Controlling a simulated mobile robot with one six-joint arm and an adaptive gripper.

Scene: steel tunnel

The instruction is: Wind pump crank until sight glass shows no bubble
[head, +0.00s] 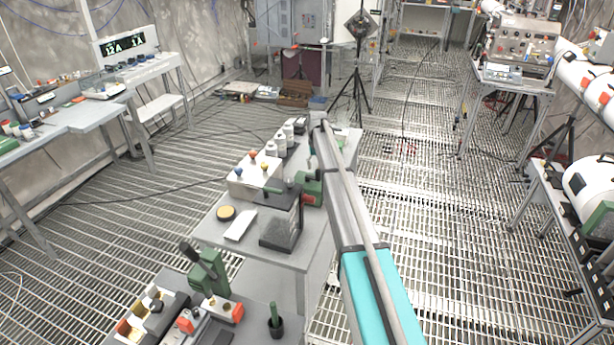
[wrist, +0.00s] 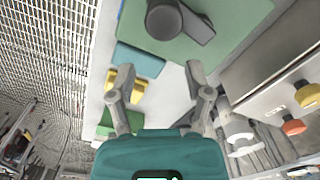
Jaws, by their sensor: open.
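In the wrist view a dark round knob with a short lever arm (wrist: 178,20) sits on a green plate (wrist: 235,25) at the top edge. It may be the pump crank, but I cannot be sure. My gripper (wrist: 160,76) is open and empty. Its fingertips are apart, below the green plate in the picture. In the head view my arm stretches over the middle bench and hides part of a green and red device (head: 312,186). The fingers cannot be made out there. I cannot make out a sight glass or a bubble in either view.
White cylinders (head: 280,142) stand behind. A green lever device (head: 208,272) is in front. The grated floor right of the bench is clear.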

